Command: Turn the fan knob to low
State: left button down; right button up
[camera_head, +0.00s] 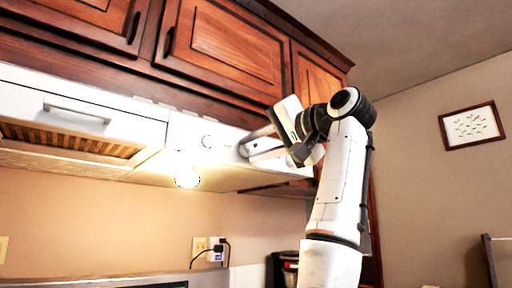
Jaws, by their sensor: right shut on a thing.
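The white range hood (180,131) hangs under the wooden cabinets. A round dial (207,142) with small green marks shows on its front face. To the right of it, my right gripper (246,147) reaches the front panel from the right, its fingers pointing left. It is shut on the fan knob (243,151), of which only a grey edge shows between and beside the fingertips. The fingers hide most of the knob, so its setting cannot be read. My left gripper is out of view.
Dark wood cabinets (225,45) sit directly above the hood. A lit lamp (187,179) glows under it. A wall outlet with a black plug (216,249) is below. A framed picture (471,125) hangs on the right wall. The space right of my arm is free.

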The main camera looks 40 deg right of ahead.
jog(key=o, duration=1)
jog(key=s+b, duration=0.2)
jog(key=s, duration=0.8)
jog(key=shift+s+d, duration=0.15)
jog(key=shift+d, duration=0.25)
